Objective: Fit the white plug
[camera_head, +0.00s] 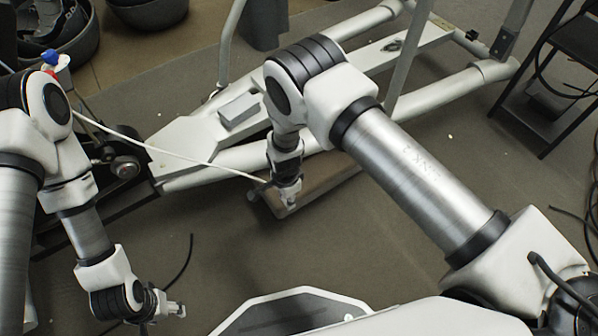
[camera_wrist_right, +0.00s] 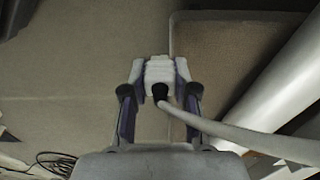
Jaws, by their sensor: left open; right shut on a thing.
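My right gripper (camera_wrist_right: 159,80) is shut on the white plug (camera_wrist_right: 159,72), which sits between its two fingers in the right wrist view. A white cable (camera_wrist_right: 240,134) runs from a black collar at the plug's near end off to the lower right. In the head view my right gripper (camera_head: 289,197) hangs over a brown flat block, and the white cable (camera_head: 170,152) stretches from it to the upper left. The plug is too small to make out there. My left gripper (camera_head: 178,308) is open and empty at the lower left, above the floor. No socket can be made out.
The white elliptical frame (camera_head: 200,135) lies across the middle, with a grey box (camera_head: 239,110) on its beam. The brown block (camera_head: 325,180) is on the floor. A black rack (camera_head: 560,80) stands at the right, and dark bins (camera_head: 65,35) at the upper left.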

